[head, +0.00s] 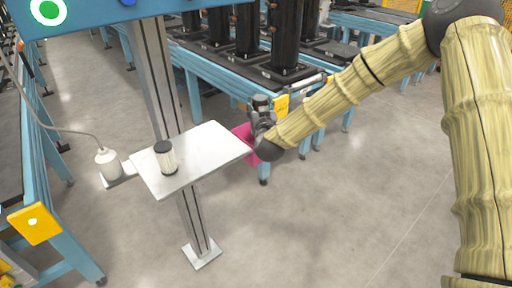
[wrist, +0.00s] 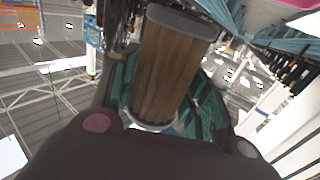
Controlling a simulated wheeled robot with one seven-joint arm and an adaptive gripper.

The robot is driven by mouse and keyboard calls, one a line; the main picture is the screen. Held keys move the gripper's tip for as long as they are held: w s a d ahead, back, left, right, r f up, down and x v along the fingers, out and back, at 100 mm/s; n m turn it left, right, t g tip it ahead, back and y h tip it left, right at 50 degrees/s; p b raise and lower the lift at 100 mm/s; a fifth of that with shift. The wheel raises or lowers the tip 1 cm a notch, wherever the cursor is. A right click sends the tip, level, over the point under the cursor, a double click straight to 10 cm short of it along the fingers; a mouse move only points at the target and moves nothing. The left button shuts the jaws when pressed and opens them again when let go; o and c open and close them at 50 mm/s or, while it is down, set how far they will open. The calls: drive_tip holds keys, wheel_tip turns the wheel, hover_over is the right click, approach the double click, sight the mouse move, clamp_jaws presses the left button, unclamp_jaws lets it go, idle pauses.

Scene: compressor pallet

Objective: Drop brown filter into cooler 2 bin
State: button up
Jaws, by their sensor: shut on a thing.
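The brown filter (wrist: 170,75) is a pleated brown cylinder with pale grey end caps. In the wrist view it lies between the fingers of my gripper (wrist: 160,95), which is shut on it. In the head view my gripper (head: 261,104) is beside the right edge of the white shelf, and I cannot make out the filter there. A magenta bin (head: 243,134) shows partly behind my gripper and wrist, at the end of the blue bench. Its inside is hidden, and I see no label to tell whether it is the cooler 2 bin.
A black-capped filter with a pale body (head: 166,157) stands on the white shelf (head: 205,150), which is fixed to a grey post (head: 157,80). Tall black cylinders (head: 288,35) stand on the blue bench (head: 215,68). Floor at lower right is clear.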

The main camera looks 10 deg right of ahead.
drive_tip(key=shift+d+f+b, duration=0.1)
drive_tip(key=shift+f+b, duration=0.5)
drive_tip(key=shift+f, duration=0.85)
drive_tip(key=o, duration=1.1)
drive_tip(key=s, duration=1.2)
drive_tip(key=shift+d, duration=0.1)
